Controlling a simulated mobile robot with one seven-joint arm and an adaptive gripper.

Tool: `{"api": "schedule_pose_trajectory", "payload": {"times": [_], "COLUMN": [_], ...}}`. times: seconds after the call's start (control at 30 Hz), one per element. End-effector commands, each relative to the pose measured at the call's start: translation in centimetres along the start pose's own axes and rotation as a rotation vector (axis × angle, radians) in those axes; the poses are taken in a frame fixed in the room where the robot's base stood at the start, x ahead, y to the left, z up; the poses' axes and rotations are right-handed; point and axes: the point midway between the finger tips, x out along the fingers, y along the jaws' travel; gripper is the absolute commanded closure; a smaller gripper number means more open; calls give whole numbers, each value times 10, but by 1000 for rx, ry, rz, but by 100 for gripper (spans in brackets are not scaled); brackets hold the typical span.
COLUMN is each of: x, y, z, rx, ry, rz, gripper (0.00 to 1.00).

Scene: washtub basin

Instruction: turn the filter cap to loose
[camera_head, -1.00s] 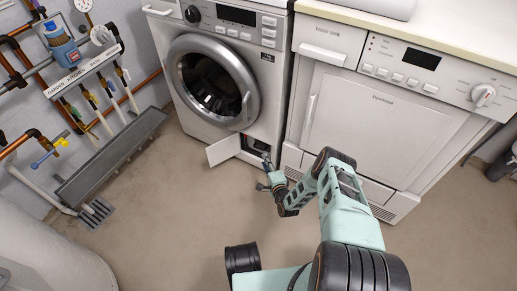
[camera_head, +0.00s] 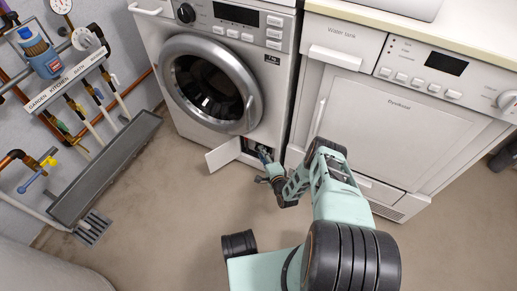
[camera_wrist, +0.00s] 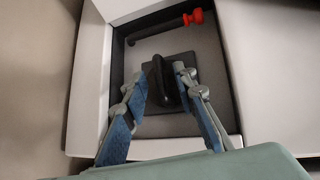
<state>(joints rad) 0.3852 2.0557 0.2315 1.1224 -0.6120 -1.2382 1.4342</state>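The filter cap (camera_wrist: 168,84) shows in the wrist view as a dark square plate with a black raised grip bar, inside the recess low on the washing machine (camera_head: 213,90). My gripper (camera_wrist: 162,72) has its fingers spread on either side of the grip bar, tips near it. The left finger looks slightly apart from the bar; whether the right finger touches it I cannot tell. In the head view my gripper (camera_head: 265,158) is at the recess opening, and the cap is hidden there.
The small flap door (camera_head: 223,154) hangs open left of the recess. A dark hose with a red plug (camera_wrist: 194,17) lies along the recess top. The dryer (camera_head: 375,115) stands close on the right. A drain trough (camera_head: 105,168) lies at left; the floor between is clear.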

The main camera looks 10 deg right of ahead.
Motion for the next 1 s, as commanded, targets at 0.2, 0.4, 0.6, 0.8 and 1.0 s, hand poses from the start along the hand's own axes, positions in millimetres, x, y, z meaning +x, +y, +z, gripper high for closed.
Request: {"api": "schedule_pose_trajectory", "payload": {"times": [0.2,0.4,0.6,0.8,1.0], "x": [-2,-2,-2,-2,-2], "y": [2,2,2,2,0], "z": [-2,-2,-2,-2,-1], "rx": [1,1,1,1,-10], "ry": [0,0,0,0,3], "rz": [0,0,0,0,11], "gripper": [74,74,96,100,100]}}
